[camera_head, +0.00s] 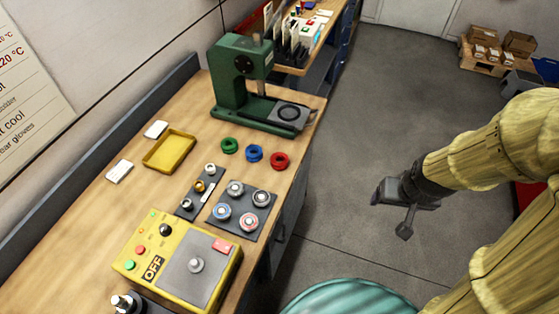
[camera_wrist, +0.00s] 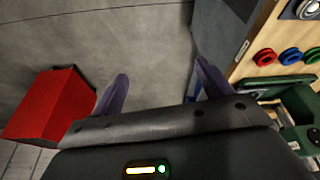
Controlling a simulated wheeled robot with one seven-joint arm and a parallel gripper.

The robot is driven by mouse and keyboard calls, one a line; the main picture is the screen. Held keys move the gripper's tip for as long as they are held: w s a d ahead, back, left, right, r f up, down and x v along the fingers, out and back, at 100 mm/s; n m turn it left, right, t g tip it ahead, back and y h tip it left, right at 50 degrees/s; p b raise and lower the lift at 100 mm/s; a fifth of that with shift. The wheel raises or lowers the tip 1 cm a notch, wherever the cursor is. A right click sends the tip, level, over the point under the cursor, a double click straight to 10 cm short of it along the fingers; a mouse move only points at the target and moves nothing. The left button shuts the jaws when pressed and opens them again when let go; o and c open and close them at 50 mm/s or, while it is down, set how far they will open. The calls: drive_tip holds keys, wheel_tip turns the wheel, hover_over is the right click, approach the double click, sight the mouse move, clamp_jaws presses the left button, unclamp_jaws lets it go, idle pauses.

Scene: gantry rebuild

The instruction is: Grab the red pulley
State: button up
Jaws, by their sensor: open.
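The red pulley (camera_head: 279,161) lies on the wooden bench near its right edge, right of a blue pulley (camera_head: 254,153) and a green pulley (camera_head: 229,145). In the wrist view the red pulley (camera_wrist: 265,57) shows at the upper right, close to the bench edge, with the blue one (camera_wrist: 290,56) beside it. My gripper (camera_head: 403,232) hangs over the grey floor, right of the bench and apart from it. In the wrist view its two purple-looking fingers (camera_wrist: 162,85) stand wide apart with only floor between them. It is open and empty.
A green press (camera_head: 240,75) stands behind the pulleys. A dark plate with bearings (camera_head: 247,190), a yellow tray (camera_head: 170,151) and a yellow control box (camera_head: 150,282) are on the bench (camera_head: 100,212). A red box (camera_wrist: 50,103) stands on the floor. Open floor surrounds my gripper.

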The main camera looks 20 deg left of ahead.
drive_tip(key=w+a+f+n+t+y, duration=0.1)
drive_tip(key=w+a+f+n+t, duration=0.15)
drive_tip(key=w+a+f, duration=0.25)
drive_tip(key=a+f+n+t+y+p, duration=0.1)
drive_tip(key=a+f+n+t+y, duration=0.1)
drive_tip(key=a, duration=0.6)
drive_tip(key=a+f+n+t+y+p, duration=0.2)
drive_tip(key=a+f+y, duration=0.3)
drive_tip(key=a, duration=0.3)
drive_tip(key=shift+a+y, duration=0.3)
drive_tip(key=shift+y, duration=0.1)
drive_tip(key=shift+n, duration=0.25)
drive_tip(key=shift+w, duration=0.1)
drive_tip(key=b+x, duration=0.3)
drive_tip(key=b, duration=0.1)
drive_tip(key=shift+f, duration=0.15)
drive_tip(key=b, duration=0.4)
drive_tip(key=shift+w+a+f, duration=0.2)
drive_tip(key=shift+w+a, duration=0.05)
drive_tip(key=shift+w, duration=0.15)
